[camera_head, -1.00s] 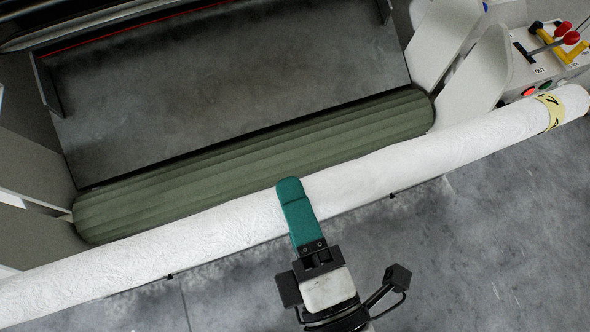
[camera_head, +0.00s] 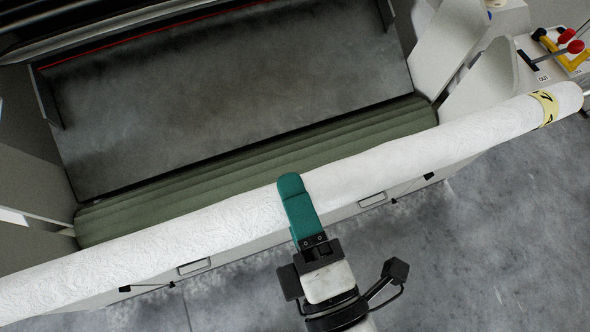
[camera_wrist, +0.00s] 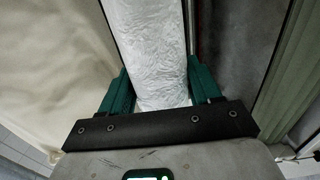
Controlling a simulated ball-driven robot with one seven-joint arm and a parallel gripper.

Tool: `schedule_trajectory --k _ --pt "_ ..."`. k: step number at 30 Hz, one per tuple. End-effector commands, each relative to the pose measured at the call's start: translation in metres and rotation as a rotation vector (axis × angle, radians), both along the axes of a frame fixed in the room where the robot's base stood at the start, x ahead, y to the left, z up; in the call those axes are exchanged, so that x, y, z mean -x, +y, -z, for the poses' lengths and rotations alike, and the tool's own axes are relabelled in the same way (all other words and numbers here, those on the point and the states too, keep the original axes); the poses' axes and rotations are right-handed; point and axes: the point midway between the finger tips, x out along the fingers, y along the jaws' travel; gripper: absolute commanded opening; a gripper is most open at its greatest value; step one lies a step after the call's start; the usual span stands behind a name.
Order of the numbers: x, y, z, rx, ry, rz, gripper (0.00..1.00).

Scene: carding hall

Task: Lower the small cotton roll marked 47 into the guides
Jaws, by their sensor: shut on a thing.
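The long white cotton roll (camera_head: 400,152) lies slantwise across the head view, in front of and partly covering the green fluted roller (camera_head: 250,155). A yellow band (camera_head: 547,108) with dark marking circles its right end; I cannot read the full number. My gripper (camera_head: 291,186) is shut on the roll near its middle; its teal fingers flank the white roll (camera_wrist: 150,50) in the wrist view. Pale guide plates stand at the right (camera_head: 486,82) and left (camera_head: 30,232) ends of the green roller. The roll passes in front of them; whether it touches them I cannot tell.
The machine's pale front panel has drawer-like handles (camera_head: 195,266) below the roll. A control box (camera_head: 555,68) with red-knobbed levers sits beyond the roll's right end. A dark flat bed (camera_head: 230,95) lies behind the green roller. The grey floor (camera_head: 500,240) at right is clear.

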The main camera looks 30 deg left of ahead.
Motion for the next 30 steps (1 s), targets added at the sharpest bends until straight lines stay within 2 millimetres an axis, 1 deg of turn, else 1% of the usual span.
schedule_trajectory --k 1,30 --pt "-0.003 0.003 -0.005 -0.005 -0.007 0.000 0.00" --pt "-0.052 0.060 -0.005 -0.006 -0.007 0.001 0.00"
